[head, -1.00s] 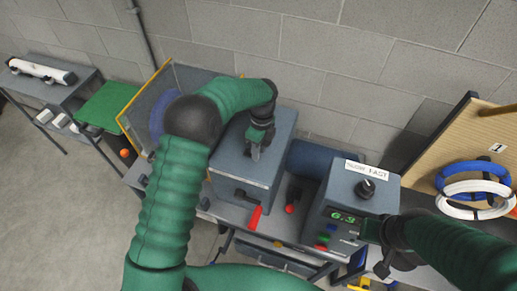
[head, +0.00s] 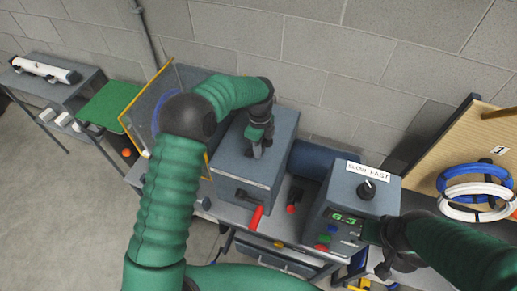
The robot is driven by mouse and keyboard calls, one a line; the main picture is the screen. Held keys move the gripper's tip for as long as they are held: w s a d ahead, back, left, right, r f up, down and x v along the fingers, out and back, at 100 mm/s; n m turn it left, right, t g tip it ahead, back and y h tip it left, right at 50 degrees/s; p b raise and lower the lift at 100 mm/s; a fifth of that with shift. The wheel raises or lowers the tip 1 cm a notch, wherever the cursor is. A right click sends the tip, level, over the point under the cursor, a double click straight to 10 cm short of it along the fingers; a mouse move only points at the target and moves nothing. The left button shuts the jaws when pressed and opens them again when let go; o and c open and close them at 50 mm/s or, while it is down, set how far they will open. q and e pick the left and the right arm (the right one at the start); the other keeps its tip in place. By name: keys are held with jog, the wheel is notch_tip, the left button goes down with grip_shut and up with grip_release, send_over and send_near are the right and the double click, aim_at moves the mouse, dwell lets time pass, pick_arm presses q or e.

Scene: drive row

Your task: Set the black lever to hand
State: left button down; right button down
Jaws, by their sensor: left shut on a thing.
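My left gripper (head: 258,147) points down at the top of the grey box (head: 284,150) in the middle of the bench. It is shut on what looks like the black lever there. The lever is small and mostly hidden by the fingers, so its setting and any marks beside it cannot be read. My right gripper (head: 372,233) is at the front right of the grey control box (head: 325,210), beside its green display. Its fingers are too hidden to tell open from shut.
A red handle (head: 256,218) sticks out at the grey box's front, near a red button (head: 291,209). A black knob (head: 366,189) sits under a SLOW FAST label (head: 367,171). A yellow-edged guard (head: 144,105) stands left. Blue and white rings (head: 478,213) hang right.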

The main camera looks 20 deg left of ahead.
pick_arm(q)
jog(key=shift+w+d+r, duration=0.15)
jog(key=shift+d+r, duration=0.15)
jog(key=shift+a+r+h, duration=0.1)
jog(key=shift+r+h, duration=0.05)
jog(key=shift+h, duration=0.35)
jog(key=shift+a+h, duration=0.1)
jog(key=shift+h, duration=0.2)
jog(key=shift+a+r+h, duration=0.25)
jog(key=shift+a+h, duration=0.15)
jog(key=shift+h, duration=0.2)
jog(key=shift+w, duration=0.1)
dwell(0.4)
